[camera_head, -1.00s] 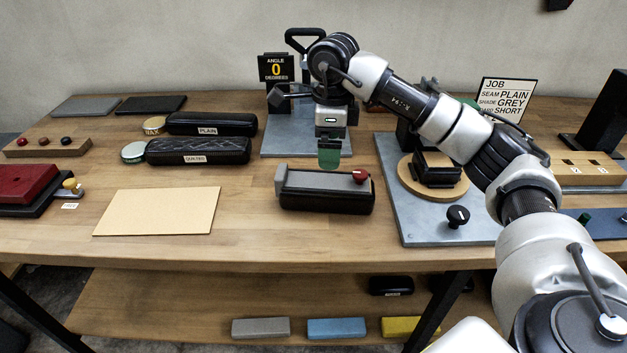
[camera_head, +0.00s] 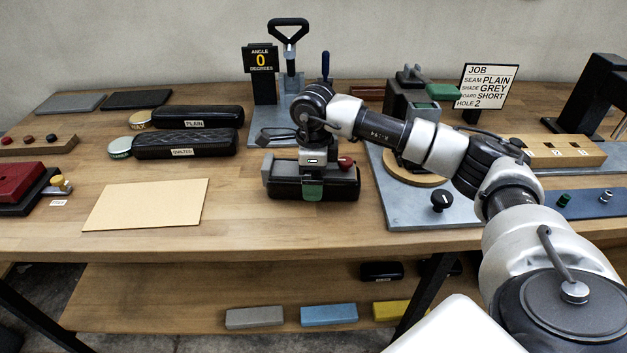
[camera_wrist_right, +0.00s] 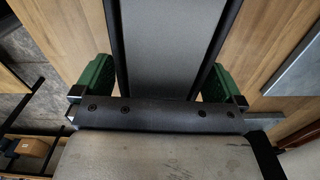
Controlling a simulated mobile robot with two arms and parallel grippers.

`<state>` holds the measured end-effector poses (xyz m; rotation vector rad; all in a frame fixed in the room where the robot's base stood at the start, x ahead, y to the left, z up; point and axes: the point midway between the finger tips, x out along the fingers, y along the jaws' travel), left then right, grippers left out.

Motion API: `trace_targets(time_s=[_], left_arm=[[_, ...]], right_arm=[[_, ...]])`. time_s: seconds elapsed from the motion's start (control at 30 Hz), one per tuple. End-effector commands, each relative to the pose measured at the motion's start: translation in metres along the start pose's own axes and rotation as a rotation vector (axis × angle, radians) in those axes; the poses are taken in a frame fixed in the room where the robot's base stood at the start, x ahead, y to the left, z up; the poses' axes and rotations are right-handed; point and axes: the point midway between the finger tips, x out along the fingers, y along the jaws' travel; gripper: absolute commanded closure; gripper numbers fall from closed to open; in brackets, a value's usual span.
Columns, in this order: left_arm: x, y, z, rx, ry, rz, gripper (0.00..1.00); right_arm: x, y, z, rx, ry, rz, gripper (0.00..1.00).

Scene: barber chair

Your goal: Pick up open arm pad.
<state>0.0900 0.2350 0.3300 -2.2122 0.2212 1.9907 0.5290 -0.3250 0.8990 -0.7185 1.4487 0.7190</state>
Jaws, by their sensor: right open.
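The open arm pad (camera_head: 343,187), a long dark pad with a grey strip along its top, lies on the table front centre. A red knob (camera_head: 346,162) sits at its right end. My right gripper (camera_head: 312,190) is over the middle of the pad, pointing down; its green near finger hangs in front of the pad's front side. In the right wrist view the green fingers (camera_wrist_right: 158,82) are open, one on each side of the pad's grey strip (camera_wrist_right: 170,40) and dark edges. I cannot tell whether they touch it. My left gripper is not in view.
A tan sheet (camera_head: 145,204) lies left of the pad. Labelled plain (camera_head: 195,118) and quilted (camera_head: 185,143) black pads lie behind it. A grey plate with a black knob (camera_head: 440,201) is to the right. The angle sign (camera_head: 260,60) and a press stand behind.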

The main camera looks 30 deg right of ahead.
Motion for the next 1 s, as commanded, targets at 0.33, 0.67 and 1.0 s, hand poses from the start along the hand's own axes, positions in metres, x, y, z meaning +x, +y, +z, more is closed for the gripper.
trace_targets(time_s=[0.33, 0.67, 1.0], left_arm=[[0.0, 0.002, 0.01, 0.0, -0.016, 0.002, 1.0], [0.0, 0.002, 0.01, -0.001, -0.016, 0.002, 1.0], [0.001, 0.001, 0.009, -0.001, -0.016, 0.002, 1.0]], right_arm=[[0.0, 0.0, 0.0, 0.0, 0.0, 0.0, 0.4], [-0.002, 0.0, 0.0, 0.0, -0.002, -0.002, 0.74], [-0.018, -0.001, 0.001, 0.0, -0.004, -0.004, 0.74]])
